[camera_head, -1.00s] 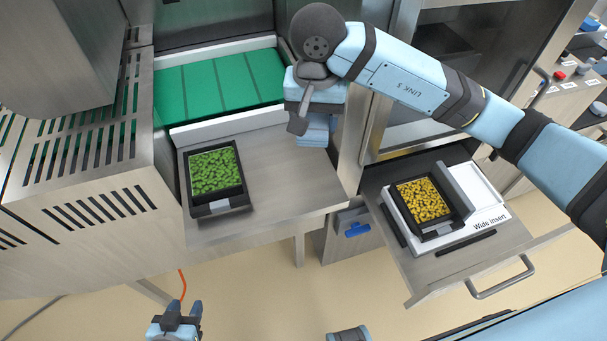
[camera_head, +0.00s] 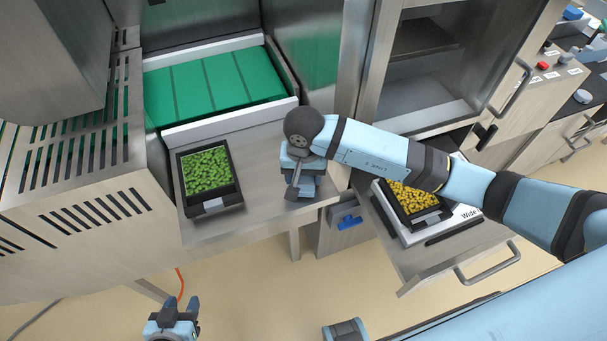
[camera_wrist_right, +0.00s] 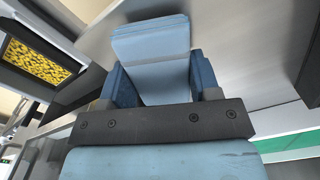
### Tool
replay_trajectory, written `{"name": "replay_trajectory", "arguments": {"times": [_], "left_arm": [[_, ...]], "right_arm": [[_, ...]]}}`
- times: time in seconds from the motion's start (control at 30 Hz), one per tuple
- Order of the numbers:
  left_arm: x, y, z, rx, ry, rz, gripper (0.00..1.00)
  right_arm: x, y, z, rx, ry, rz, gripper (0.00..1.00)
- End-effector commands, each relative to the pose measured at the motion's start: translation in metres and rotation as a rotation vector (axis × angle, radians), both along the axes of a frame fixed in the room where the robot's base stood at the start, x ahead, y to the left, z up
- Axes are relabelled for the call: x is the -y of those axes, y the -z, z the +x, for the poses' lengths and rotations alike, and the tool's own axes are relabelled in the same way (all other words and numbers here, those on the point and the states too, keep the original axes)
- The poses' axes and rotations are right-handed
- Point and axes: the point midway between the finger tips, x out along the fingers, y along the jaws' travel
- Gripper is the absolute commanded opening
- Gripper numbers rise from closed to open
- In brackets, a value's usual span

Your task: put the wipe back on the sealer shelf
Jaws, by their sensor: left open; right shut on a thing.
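The wipe (camera_wrist_right: 150,45) is a folded light blue cloth. In the right wrist view it sits between the two dark blue fingers of my right gripper (camera_wrist_right: 158,80), which is shut on it. In the head view my right gripper (camera_head: 300,186) is over the front right part of the steel sealer shelf (camera_head: 255,185); my arm mostly hides the wipe there. I cannot tell whether the wipe touches the shelf. My left gripper (camera_head: 180,305) is open and empty, low in front of the sealer and apart from the shelf.
A black tray of green pieces (camera_head: 209,175) stands on the shelf's left part. Behind is a green belt (camera_head: 215,85) with a white edge. At right, an open drawer (camera_head: 440,255) holds a tray of yellow pieces (camera_head: 412,198). A blue item (camera_head: 348,222) is below the shelf.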

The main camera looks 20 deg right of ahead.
Motion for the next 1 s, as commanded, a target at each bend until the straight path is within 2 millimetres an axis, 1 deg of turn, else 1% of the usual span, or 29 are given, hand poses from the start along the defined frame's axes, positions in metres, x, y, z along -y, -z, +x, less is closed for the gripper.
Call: {"name": "replay_trajectory", "arguments": {"times": [0.03, 0.1, 0.3, 0.43, 0.47, 0.5, 0.57, 0.83, 0.93, 1.0], "left_arm": [[0.000, -0.002, 0.000, 0.000, 0.000, 0.000, 0.43], [0.000, -0.002, 0.000, 0.000, 0.000, 0.000, 0.43], [0.000, -0.001, 0.000, 0.001, 0.000, 0.000, 0.43], [0.000, 0.004, 0.000, 0.001, 0.000, 0.000, 0.43], [0.000, 0.003, 0.000, 0.001, 0.000, 0.000, 0.43], [0.000, 0.003, 0.000, 0.001, 0.000, 0.000, 0.43], [0.000, 0.002, 0.000, 0.001, 0.000, 0.000, 0.43], [0.000, 0.002, 0.000, 0.001, -0.001, 0.000, 0.43], [0.000, -0.004, 0.000, 0.001, -0.001, 0.000, 0.43], [0.000, -0.001, 0.001, 0.004, -0.001, -0.001, 0.43]], "right_arm": [[0.000, 0.006, -0.001, -0.003, 0.001, 0.001, 0.35], [0.000, 0.010, 0.000, 0.000, 0.000, 0.000, 0.35], [0.000, 0.010, 0.000, 0.001, -0.001, 0.000, 0.35], [0.000, 0.014, 0.000, 0.001, -0.001, 0.000, 0.35], [0.000, 0.014, 0.000, 0.001, -0.001, 0.000, 0.59], [0.000, 0.013, 0.000, 0.000, -0.001, 0.000, 0.68], [0.000, 0.012, 0.000, 0.000, -0.001, 0.000, 0.82], [0.000, 0.012, 0.000, 0.000, -0.001, 0.000, 0.82], [0.000, 0.006, 0.000, 0.000, 0.000, 0.001, 0.82], [0.000, 0.000, 0.001, 0.004, -0.001, 0.000, 0.82]]}}
